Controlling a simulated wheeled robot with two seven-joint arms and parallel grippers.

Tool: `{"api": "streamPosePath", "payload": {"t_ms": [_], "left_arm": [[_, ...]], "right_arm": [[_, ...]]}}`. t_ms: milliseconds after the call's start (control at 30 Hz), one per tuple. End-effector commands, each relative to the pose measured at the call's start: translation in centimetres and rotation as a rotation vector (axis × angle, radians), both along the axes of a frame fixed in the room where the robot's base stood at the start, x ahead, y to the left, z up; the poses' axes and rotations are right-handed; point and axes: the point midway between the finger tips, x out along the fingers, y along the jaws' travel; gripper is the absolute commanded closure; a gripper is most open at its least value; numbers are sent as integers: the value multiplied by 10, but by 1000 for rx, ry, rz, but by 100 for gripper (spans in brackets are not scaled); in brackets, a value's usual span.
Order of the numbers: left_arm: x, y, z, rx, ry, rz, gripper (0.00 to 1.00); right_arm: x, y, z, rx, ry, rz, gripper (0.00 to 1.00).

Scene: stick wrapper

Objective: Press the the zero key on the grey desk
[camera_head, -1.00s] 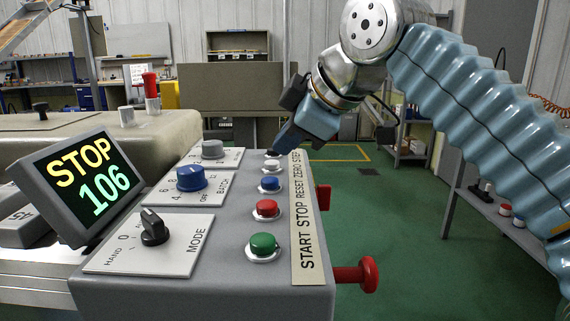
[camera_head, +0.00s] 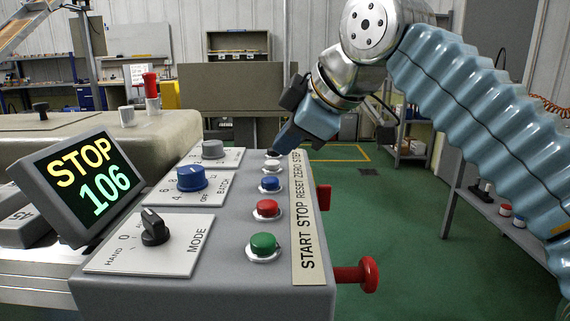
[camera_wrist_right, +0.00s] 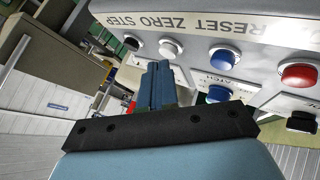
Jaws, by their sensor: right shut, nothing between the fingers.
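The zero key is the white button (camera_head: 272,165) on the grey desk (camera_head: 215,290), second from the far end of the button row and beside the word ZERO. It also shows in the right wrist view (camera_wrist_right: 170,47). My right gripper (camera_head: 279,147) is shut and empty, pointing down at the far end of the row. In the head view its tip overlaps the black step button (camera_head: 272,154). In the right wrist view the closed fingertips (camera_wrist_right: 159,66) appear just below the white button; I cannot tell whether they touch anything. My left gripper is out of view.
Blue (camera_head: 270,184), red (camera_head: 267,208) and green (camera_head: 263,243) buttons stand nearer in the row. The screen (camera_head: 90,180) reads STOP 106. Dials stand left of the buttons. A red knob (camera_head: 370,274) sticks out of the desk's right side.

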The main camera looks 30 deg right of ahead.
Motion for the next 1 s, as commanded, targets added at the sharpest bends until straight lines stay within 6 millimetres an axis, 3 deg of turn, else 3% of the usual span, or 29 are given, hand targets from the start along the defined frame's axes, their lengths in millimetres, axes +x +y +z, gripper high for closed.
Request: {"api": "streamPosePath", "payload": {"t_ms": [1000], "left_arm": [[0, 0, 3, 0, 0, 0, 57]], "right_arm": [[23, 10, -9, 0, 0, 0, 100]]}}
